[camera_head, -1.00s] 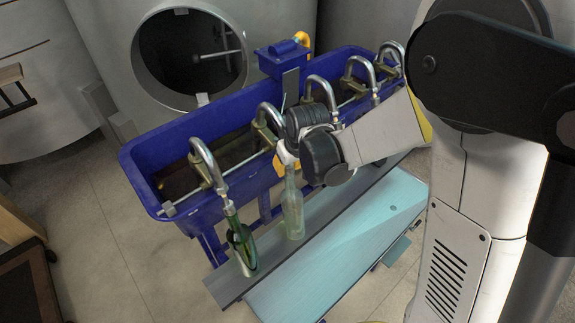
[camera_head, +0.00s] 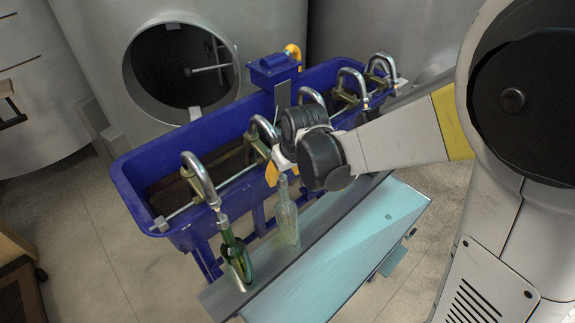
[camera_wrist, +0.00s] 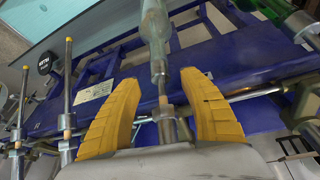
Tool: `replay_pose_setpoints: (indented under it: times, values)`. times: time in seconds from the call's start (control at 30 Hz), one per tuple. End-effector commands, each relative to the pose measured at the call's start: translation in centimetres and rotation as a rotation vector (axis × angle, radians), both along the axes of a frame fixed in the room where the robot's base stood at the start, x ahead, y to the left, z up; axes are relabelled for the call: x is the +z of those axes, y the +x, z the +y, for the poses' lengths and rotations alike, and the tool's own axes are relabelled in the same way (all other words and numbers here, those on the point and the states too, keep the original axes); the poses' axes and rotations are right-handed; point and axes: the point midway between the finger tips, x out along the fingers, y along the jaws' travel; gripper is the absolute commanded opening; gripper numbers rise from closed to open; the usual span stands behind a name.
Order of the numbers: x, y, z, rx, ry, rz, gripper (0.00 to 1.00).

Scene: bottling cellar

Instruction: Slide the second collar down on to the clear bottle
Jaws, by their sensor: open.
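The clear bottle (camera_head: 286,222) stands upright on the grey ledge under the second spout (camera_head: 263,128) from the left. In the wrist view the clear bottle (camera_wrist: 154,32) comes in from the top, its neck in line with a thin spout tube. My gripper (camera_head: 281,170) is at the bottle's mouth. In the wrist view its yellow fingers (camera_wrist: 160,78) are open, one on each side of the neck and tube, with gaps on both sides. A small metal fitting, perhaps the second collar (camera_wrist: 166,112), is on the tube between the fingers. My wrist hides the collar in the head view.
A green bottle (camera_head: 235,262) stands tilted under the first spout (camera_head: 200,180), just left of the clear one. The blue trough (camera_head: 135,190) is behind, with more spouts (camera_head: 352,78) to the right. The pale blue bench top (camera_head: 350,245) in front is bare.

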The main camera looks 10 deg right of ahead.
Motion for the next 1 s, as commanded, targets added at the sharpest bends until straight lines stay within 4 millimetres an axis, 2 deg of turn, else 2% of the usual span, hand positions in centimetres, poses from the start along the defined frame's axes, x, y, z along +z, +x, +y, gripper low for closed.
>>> replay_pose_setpoints:
  times: [0.2, 0.4, 0.83, 1.0]
  values:
    - [4.2, -1.8, -0.5, 0.0, 0.0, 0.0, 0.51]
    - [6.5, -2.6, -0.8, 0.0, 0.0, 0.0, 0.51]
    - [7.1, -2.9, -0.9, -0.002, 0.0, -0.001, 0.51]
    - [8.1, -4.8, -2.4, -0.045, 0.009, -0.024, 0.51]
